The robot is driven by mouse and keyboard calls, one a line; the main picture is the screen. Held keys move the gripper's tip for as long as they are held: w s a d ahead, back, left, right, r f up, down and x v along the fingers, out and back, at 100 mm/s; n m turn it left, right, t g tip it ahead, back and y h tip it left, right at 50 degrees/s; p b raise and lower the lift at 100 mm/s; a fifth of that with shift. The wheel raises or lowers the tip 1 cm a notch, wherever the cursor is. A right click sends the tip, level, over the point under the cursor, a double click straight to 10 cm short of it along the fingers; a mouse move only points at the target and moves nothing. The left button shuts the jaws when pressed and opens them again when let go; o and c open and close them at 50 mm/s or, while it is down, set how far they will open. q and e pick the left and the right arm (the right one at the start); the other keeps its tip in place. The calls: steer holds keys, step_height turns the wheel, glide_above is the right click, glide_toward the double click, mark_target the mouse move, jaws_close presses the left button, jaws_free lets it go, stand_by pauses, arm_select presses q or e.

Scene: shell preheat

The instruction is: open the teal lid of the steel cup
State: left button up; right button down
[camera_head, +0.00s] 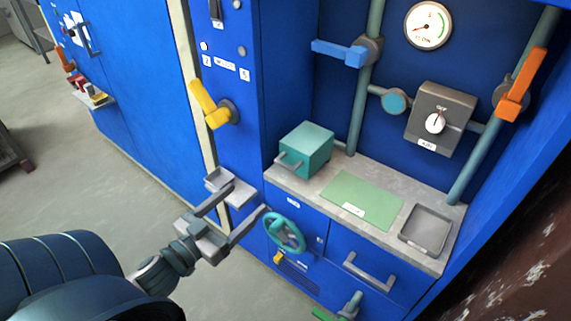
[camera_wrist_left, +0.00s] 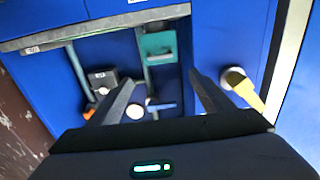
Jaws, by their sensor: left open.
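I see no plainly separate steel cup. A round teal disc (camera_head: 393,101) with a grey rim sits on the pipework of the back wall; I cannot tell whether it is the lid. A teal box (camera_head: 306,148) with a grey handle stands on the left of the counter, and it also shows in the left wrist view (camera_wrist_left: 158,45). My left gripper (camera_head: 246,198) is open and empty, in front of the cabinet, lower left of the teal box and apart from it. Its fingers also show in the left wrist view (camera_wrist_left: 163,77). My right gripper is not in view.
The counter holds a green mat (camera_head: 362,198) and a grey tray (camera_head: 426,229). A teal handwheel (camera_head: 284,234) is close to my left gripper. A yellow lever (camera_head: 208,102), a blue lever (camera_head: 338,53) and an orange lever (camera_head: 520,86) stick out. Floor (camera_head: 100,190) is clear at left.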

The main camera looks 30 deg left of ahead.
arm_select(q)
steer(key=shift+w, duration=0.1)
steer(key=p, duration=0.2)
glide_toward(283, 165)
steer(key=w, duration=0.9)
steer(key=shift+w+d, duration=0.1)
steer(key=shift+d, duration=0.3)
steer(key=shift+w, duration=0.65)
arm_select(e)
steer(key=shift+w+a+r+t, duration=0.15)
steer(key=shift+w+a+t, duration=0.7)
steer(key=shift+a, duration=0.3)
